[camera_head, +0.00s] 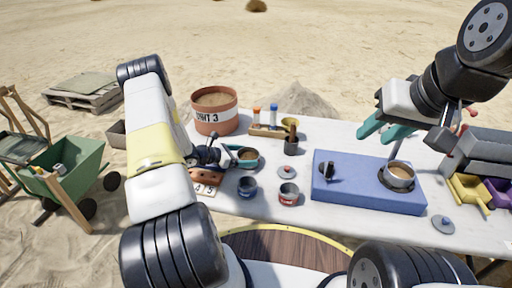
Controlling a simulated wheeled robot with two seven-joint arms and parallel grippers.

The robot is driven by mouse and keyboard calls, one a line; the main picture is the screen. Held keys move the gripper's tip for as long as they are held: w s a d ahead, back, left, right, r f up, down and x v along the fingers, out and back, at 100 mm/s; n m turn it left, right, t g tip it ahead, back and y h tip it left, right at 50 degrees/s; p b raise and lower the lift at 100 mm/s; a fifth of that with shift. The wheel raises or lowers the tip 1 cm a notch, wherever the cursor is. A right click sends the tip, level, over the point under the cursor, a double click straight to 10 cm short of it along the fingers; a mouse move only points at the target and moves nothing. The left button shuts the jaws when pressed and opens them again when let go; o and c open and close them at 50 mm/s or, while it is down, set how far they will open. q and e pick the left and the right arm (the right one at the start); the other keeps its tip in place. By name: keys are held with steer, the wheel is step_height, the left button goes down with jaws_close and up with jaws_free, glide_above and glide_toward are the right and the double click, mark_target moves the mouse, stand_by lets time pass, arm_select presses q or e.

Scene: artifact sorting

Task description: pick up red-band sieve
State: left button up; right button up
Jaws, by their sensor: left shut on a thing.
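My left gripper (246,157) reaches over the table's left part, its teal fingers closed around a small round vessel with brown contents (247,154). The fingers hide its side, so I cannot tell its band colour. A small grey cup with a red band (288,197) stands on the table to the right of it, apart from the gripper.
The blue box (345,199) bears a round grey pan with brown contents (397,177). A large banded bucket (214,112), a dark cup with a brown tool (291,146) and a rack with bottles (266,130) stand behind. Yellow and purple bins (468,192) are at right.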

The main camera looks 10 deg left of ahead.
arm_select(q)
step_height(320, 180, up, 10)
stand_by(0.6)
